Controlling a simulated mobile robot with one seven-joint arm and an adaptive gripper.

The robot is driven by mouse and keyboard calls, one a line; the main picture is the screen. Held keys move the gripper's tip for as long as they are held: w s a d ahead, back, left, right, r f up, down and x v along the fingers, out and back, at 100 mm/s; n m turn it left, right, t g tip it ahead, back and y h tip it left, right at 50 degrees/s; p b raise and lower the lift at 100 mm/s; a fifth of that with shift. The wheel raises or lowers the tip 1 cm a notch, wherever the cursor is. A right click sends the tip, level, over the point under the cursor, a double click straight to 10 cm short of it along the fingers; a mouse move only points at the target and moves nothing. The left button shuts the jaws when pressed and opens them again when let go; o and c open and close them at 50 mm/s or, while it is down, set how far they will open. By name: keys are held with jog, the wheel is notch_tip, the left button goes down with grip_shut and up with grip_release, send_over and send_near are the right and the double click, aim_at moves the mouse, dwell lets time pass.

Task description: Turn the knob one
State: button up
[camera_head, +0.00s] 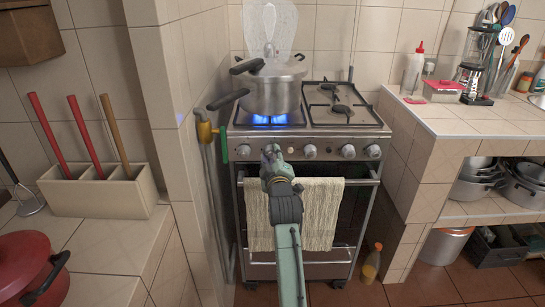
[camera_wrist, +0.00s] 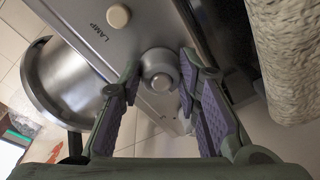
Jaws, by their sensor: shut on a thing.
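The stove (camera_head: 292,130) has a row of round metal knobs along its front panel. Other knobs show uncovered to the right in the head view, such as the nearest one (camera_head: 310,151). A blue flame (camera_head: 270,119) burns under the pressure cooker (camera_head: 272,88) on the left side of the stove.
A cream towel (camera_head: 320,215) hangs on the oven handle below the knobs. A cream button (camera_wrist: 118,15) marked LAMP is beside the held knob. A tiled wall (camera_head: 180,150) stands close on the left. A yellow bottle (camera_head: 371,264) stands on the floor at right.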

jog(key=c, duration=0.4)
jog(key=shift+c, duration=0.3)
jog(key=m, duration=0.2)
jog(key=m+b, duration=0.1)
jog(key=shift+a+f+m, duration=0.1)
jog(key=shift+f+m, duration=0.1)
jog(key=shift+m, duration=0.2)
jog(key=m+b, duration=0.1)
jog(key=m, duration=0.3)
jog(key=shift+a+m+t, duration=0.1)
jog(key=shift+m+t, duration=0.3)
jog(key=m+h, duration=0.1)
jog(key=m, duration=0.4)
jog(key=shift+a+m, duration=0.1)
jog(key=shift+m, duration=0.3)
jog(key=m, duration=0.4)
jog(key=shift+m+h, duration=0.3)
jog(key=shift+h, duration=0.1)
jog(key=shift+o, duration=0.2)
jog(key=shift+c, duration=0.2)
